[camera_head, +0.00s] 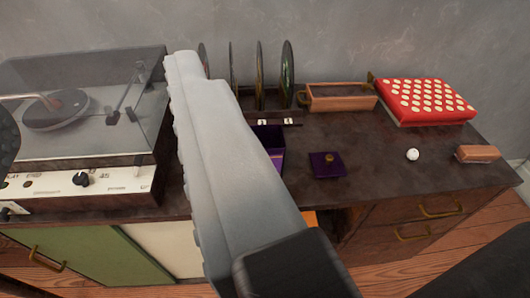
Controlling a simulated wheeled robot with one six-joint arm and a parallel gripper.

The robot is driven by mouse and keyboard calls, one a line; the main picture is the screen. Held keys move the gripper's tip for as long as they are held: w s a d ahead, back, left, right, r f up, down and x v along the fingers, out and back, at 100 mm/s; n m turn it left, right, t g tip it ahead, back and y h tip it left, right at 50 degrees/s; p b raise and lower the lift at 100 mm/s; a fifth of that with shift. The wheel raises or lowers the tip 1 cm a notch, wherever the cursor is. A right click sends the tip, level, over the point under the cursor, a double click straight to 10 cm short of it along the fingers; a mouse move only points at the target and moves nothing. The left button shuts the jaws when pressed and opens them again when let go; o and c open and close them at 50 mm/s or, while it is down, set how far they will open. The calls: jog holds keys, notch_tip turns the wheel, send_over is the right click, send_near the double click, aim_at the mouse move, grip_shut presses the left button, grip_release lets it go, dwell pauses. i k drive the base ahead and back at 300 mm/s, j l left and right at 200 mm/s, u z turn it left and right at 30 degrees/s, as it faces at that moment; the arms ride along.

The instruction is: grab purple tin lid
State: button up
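The purple tin lid (326,168) is a small dark purple square with a brass-coloured knob. It lies flat on the dark cabinet top, right of the picture's middle. The open purple tin (276,160) stands to its left, partly hidden behind a long grey finger of my gripper (225,160). This finger crosses the middle of the view, with its ribbed side facing left. A dark shape at the left edge may be part of the other finger. The gripper looks open, with nothing seen held. The lid is to the right of the grey finger, apart from it in the picture.
A record player (85,130) under a clear cover fills the left. Upright records (287,75), a wooden box (340,98) and a red dotted box (425,100) stand at the back. A white ball (412,154) and a small wooden block (477,153) lie right. Bare top surrounds the lid.

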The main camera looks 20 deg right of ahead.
aim_at(325, 165)
jog(key=z, duration=0.9)
